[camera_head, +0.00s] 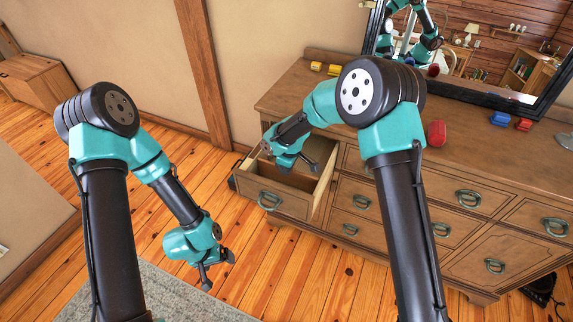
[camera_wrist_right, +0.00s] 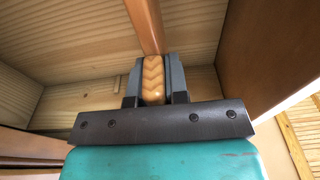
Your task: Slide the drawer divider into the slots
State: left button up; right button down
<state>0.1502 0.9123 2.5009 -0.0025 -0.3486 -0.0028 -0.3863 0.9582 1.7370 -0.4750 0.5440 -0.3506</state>
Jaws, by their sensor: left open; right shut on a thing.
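The drawer (camera_head: 284,203) at the dresser's upper left is pulled open. My right gripper (camera_head: 291,163) is over its inside. In the right wrist view, my right gripper (camera_wrist_right: 153,85) is shut on the wooden drawer divider (camera_wrist_right: 146,25). The divider runs away from the fingers as a narrow reddish-brown strip, with an orange-brown chevron-patterned part between the fingers. Pale drawer boards lie on both sides of it. I cannot make out the slots clearly or tell whether the divider touches them. My left gripper (camera_head: 217,269) is open and empty above the floor, left of the drawer.
The dresser top (camera_head: 300,85) holds yellow blocks (camera_head: 325,69), a red object (camera_head: 436,133), and blue (camera_head: 500,119) and red (camera_head: 524,125) blocks. A mirror (camera_head: 480,50) stands at its back. The wooden floor in front of the drawer is clear.

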jog(key=shift+f, duration=0.75)
jog(key=c, duration=1.1)
grip_release()
jog(key=shift+o, duration=0.2)
jog(key=shift+r, duration=0.1)
notch_tip(320, 180, up, 17)
jog(key=d, duration=0.2)
jog(key=shift+s, duration=0.45)
